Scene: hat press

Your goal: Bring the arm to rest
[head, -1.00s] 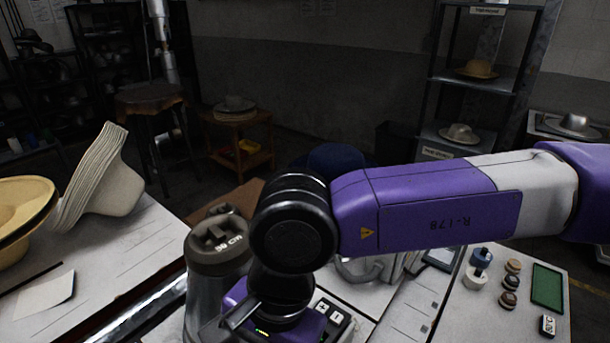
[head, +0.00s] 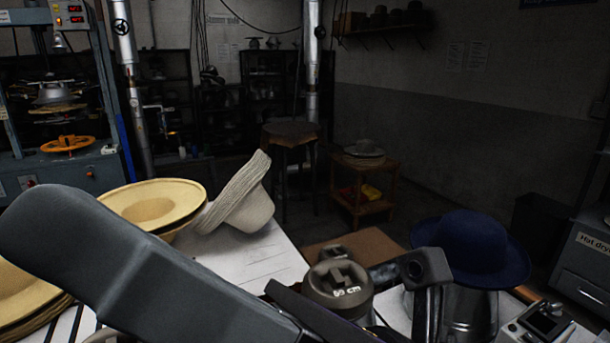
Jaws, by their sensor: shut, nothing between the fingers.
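Tan hats (head: 155,205) and a pale hat stack (head: 238,200) sit on the table. A press (head: 60,95) is at left. Open floor lies beyond.

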